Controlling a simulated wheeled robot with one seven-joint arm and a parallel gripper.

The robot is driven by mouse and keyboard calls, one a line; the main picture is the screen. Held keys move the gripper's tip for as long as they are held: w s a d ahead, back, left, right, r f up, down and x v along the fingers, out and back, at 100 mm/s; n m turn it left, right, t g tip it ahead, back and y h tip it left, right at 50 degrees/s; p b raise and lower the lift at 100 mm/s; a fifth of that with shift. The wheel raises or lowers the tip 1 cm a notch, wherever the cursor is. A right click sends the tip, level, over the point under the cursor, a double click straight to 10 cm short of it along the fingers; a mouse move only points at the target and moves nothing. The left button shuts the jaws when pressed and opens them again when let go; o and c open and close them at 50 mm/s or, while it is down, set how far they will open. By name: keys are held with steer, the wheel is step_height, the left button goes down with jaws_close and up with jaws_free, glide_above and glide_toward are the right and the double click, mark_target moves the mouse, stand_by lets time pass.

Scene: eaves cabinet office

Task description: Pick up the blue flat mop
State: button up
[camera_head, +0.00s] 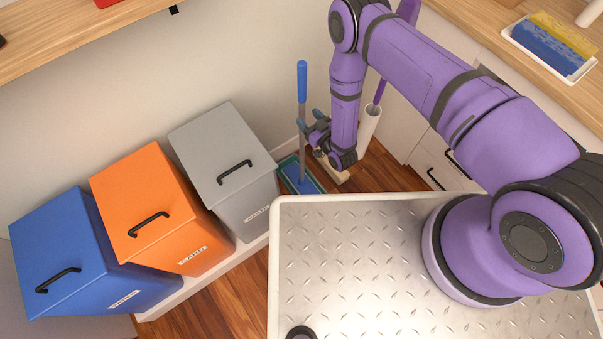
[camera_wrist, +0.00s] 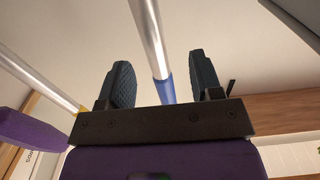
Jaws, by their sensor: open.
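The blue flat mop (camera_head: 302,82) stands upright against the wall in the head view, with a blue grip on top, a grey metal pole and a blue-green flat head (camera_head: 301,178) on the floor. My gripper (camera_head: 308,131) is at the pole, about halfway up. In the wrist view the mop's metal pole and blue sleeve (camera_wrist: 165,88) show between the two dark fingers of my gripper (camera_wrist: 160,82). The fingers are apart, with a gap visible on both sides of the pole.
Grey (camera_head: 221,150), orange (camera_head: 155,205) and blue (camera_head: 85,255) bins stand left of the mop. A purple-handled tool in a white holder (camera_head: 367,128) stands close on the right. Drawers (camera_head: 437,165) and a counter with a sponge tray (camera_head: 549,48) are further right.

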mark_target(299, 105)
steer(key=shift+r+x, duration=0.15)
steer(key=shift+x, duration=1.5)
steer(key=shift+r+x, duration=0.15)
steer(key=shift+x, duration=1.55)
steer(key=shift+w+d, duration=0.1)
steer(key=shift+d, duration=0.1)
steer(key=c, duration=1)
